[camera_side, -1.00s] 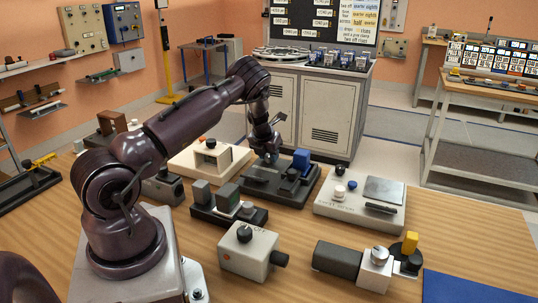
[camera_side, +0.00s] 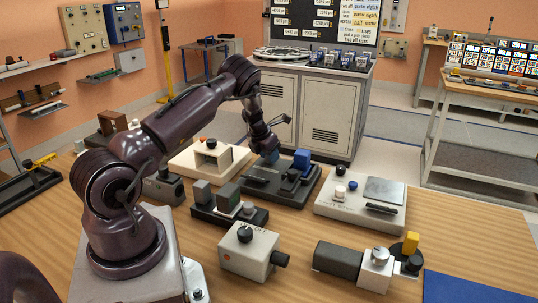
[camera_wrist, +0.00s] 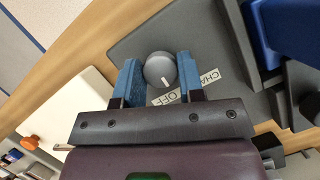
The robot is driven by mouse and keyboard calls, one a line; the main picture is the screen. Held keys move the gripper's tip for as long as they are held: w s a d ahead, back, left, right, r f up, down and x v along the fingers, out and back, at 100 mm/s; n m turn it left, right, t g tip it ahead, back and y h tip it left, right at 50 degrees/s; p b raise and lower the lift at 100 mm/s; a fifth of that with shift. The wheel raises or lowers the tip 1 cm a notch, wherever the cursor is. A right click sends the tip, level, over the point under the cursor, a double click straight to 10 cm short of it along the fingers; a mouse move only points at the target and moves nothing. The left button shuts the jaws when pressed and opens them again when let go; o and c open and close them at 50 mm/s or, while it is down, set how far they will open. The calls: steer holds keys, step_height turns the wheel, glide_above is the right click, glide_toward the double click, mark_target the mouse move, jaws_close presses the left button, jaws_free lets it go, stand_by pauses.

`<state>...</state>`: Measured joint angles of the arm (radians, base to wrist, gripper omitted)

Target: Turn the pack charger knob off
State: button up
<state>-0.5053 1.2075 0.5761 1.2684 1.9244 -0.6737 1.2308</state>
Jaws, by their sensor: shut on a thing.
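The pack charger (camera_side: 262,183) is a dark grey base on the wooden bench, with a blue block (camera_side: 301,160) standing on its right part. In the wrist view, its round grey knob (camera_wrist: 158,67) sits between the two blue fingertips of my gripper (camera_wrist: 160,76). My gripper is shut on the knob, one finger on each side. The knob's white mark is at its lower edge, on the side of the OFF lettering. In the side view, my gripper (camera_side: 270,157) hides the knob.
A cream fixture (camera_side: 185,160) stands left of the charger, and a white unit with a grey plate (camera_side: 384,191) stands to the right. A dark tray with blocks (camera_side: 228,217) and a white box with a black knob (camera_side: 245,262) are in front.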

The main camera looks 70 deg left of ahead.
steer(key=o, duration=0.9)
steer(key=v, duration=1.3)
steer(key=shift+s, duration=0.1)
